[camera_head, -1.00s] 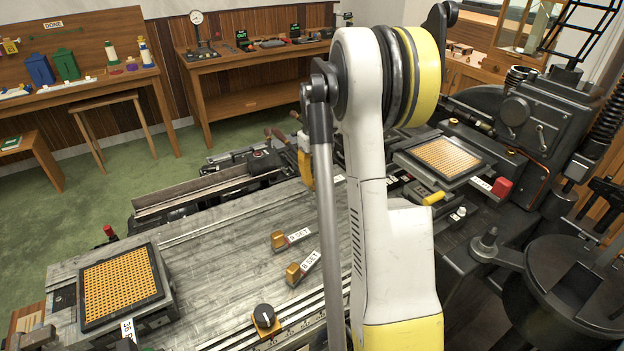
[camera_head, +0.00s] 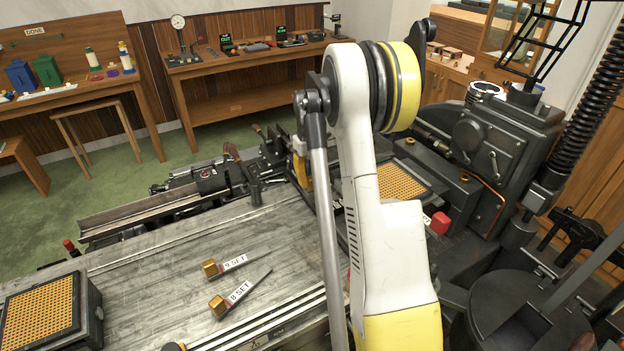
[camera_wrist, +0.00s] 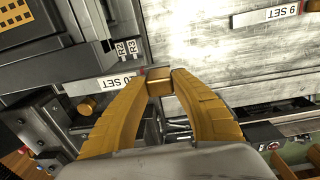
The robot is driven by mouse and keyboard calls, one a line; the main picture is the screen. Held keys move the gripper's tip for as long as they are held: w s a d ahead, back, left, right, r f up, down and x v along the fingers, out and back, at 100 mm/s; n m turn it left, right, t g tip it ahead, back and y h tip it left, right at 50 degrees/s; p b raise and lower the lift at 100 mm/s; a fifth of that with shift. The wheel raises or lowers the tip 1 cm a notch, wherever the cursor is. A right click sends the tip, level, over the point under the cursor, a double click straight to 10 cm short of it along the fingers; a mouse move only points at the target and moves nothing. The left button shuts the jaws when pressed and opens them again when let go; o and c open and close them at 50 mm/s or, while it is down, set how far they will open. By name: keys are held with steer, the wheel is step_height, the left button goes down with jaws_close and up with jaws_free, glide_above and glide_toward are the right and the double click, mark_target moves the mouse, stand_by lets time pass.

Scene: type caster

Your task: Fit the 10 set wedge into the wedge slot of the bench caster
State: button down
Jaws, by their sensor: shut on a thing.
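My gripper (camera_wrist: 159,80) has its two yellow fingers shut on the brass block end of the 10 set wedge (camera_wrist: 153,73). The wedge's white label, partly hidden by the left finger, reads "0 SET", and its bar points left in the wrist view, toward dark machine parts marked R2 and R3. In the head view my gripper shows only partly at the left of my arm, and the held wedge cannot be made out. The bench caster (camera_head: 490,150) stands at the right, partly behind my arm. I cannot make out the wedge slot clearly.
The 9 set wedge (camera_head: 210,267) and 8 set wedge (camera_head: 218,305) lie on the grey metal bench top (camera_head: 150,265). An orange-gridded matrix case (camera_head: 40,312) sits at the front left; another (camera_head: 398,180) is by the caster. A red knob (camera_head: 439,223) stands near it.

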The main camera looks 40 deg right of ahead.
mark_target(311, 195)
steer(key=shift+f, duration=0.1)
steer(key=shift+d+f+b, duration=0.1)
steer(key=shift+f+b, duration=1.8)
steer(key=shift+f, duration=0.55)
steer(key=shift+f+b, duration=0.8)
steer(key=c, duration=1.1)
jaws_free()
step_height(311, 195, up, 12)
steer(key=shift+r, duration=0.1)
